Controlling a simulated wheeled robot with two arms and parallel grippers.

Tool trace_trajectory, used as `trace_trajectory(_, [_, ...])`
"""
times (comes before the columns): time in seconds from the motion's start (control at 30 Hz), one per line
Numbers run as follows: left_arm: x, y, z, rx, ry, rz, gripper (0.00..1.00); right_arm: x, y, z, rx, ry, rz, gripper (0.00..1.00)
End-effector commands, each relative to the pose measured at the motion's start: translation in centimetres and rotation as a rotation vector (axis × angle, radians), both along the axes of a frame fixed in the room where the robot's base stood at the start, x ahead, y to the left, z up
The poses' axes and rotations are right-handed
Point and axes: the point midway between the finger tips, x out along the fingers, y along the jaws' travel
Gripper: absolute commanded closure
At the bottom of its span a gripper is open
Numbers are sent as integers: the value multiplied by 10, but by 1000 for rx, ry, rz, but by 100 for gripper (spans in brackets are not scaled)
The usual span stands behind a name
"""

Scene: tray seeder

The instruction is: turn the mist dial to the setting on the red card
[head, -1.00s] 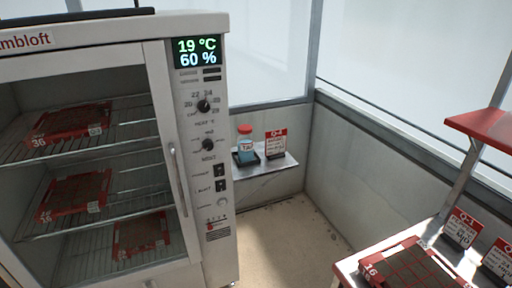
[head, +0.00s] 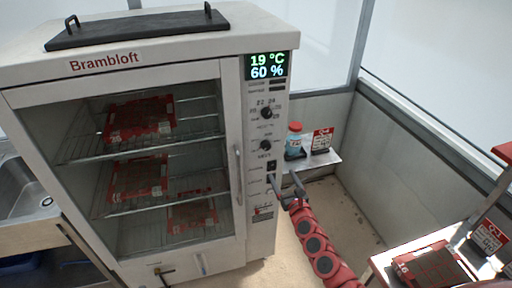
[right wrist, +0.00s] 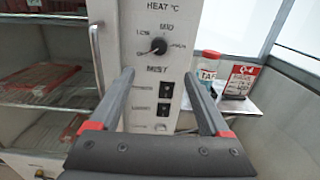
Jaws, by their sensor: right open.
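The mist dial (head: 265,146) is a black knob on the cabinet's control panel, below the heat dial (head: 267,113). In the right wrist view the mist dial (right wrist: 159,46) shows closely, with setting words around it; its pointer seems to face lower left. My right gripper (head: 285,180) is open and empty, in front of the panel and below the mist dial, apart from it. Its two fingers frame the panel in the right wrist view (right wrist: 158,82). A red-topped card (head: 321,140) stands on the small shelf; its small print is unreadable. My left gripper is out of view.
The Brambloft cabinet's door handle (head: 239,175) is left of the panel. Switches (right wrist: 164,90) sit below the mist dial. A red-capped bottle (head: 294,141) stands on the shelf (head: 325,160).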

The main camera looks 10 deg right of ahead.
Motion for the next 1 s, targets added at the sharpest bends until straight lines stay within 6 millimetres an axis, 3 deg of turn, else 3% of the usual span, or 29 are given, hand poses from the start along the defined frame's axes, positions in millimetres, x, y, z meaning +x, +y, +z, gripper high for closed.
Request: trace_trajectory(1.0, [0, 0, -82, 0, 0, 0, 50, 148, 4, -8, 13, 6, 1, 20])
